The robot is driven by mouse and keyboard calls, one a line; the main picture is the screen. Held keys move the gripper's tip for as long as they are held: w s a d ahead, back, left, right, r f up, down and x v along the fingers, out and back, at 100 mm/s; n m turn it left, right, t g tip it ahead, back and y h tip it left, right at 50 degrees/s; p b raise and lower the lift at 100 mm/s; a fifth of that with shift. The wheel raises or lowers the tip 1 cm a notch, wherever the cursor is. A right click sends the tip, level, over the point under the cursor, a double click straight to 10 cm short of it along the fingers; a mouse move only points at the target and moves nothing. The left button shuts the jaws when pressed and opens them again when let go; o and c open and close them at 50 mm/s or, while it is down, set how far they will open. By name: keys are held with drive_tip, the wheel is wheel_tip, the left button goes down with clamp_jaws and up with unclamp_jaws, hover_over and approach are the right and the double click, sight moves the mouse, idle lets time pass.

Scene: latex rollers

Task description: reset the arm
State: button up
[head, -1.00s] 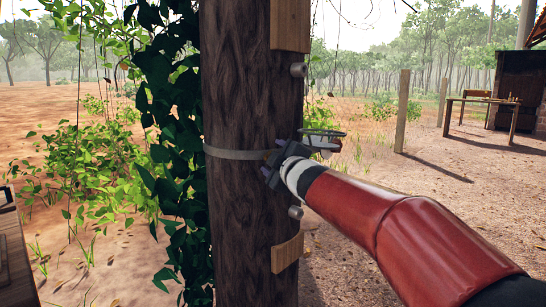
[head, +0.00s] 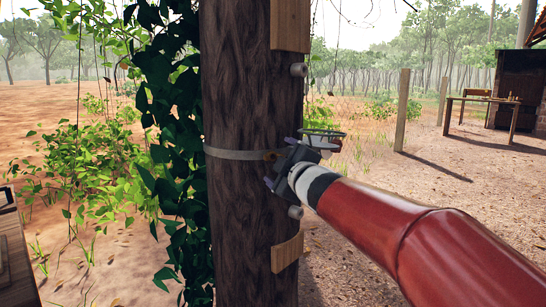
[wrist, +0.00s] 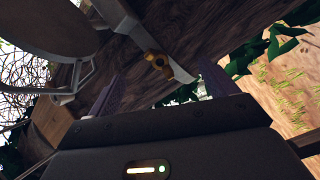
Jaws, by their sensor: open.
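My gripper (head: 278,163) is at the right side of the dark wooden post (head: 240,80), close to the metal band (head: 232,154) around it. Its two fingers stand apart with nothing held between them. In the wrist view the open gripper (wrist: 158,88) faces the post's bark. A small brass-coloured fitting (wrist: 157,62) on the band lies ahead of the gap between the fingers. Whether a finger touches the post cannot be told.
A round dish in a wire holder (wrist: 60,25) is close at the gripper's upper left in the wrist view. Wooden blocks (head: 290,25) and pale pegs (head: 299,70) stick out from the post. Leafy vines (head: 170,120) cover its left side. Open ground lies to the right.

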drive_tip(key=s+d+f+m+g+h+p, duration=0.25)
drive_tip(key=s+d+m+h, duration=0.2)
drive_tip(key=s+d, duration=0.35)
drive_tip(key=s+d+f+m+g+h+p, duration=0.1)
drive_tip(key=s+d+f+m+h+p, duration=0.1)
drive_tip(key=s+d+m+h+p, duration=0.4)
drive_tip(key=s+d+f+m+g+y+p, duration=0.1)
drive_tip(key=s+f, duration=0.4)
drive_tip(key=s, duration=0.5)
drive_tip(key=s+d+f+m+g+y, duration=0.2)
drive_tip(key=s+f+m+g, duration=0.3)
drive_tip(key=s, duration=0.6)
drive_tip(key=shift+s+d+g+p, duration=0.25)
drive_tip(key=shift+d+g+p, duration=0.15)
drive_tip(key=shift+d+g, duration=0.2)
drive_tip(key=shift+m, duration=0.25)
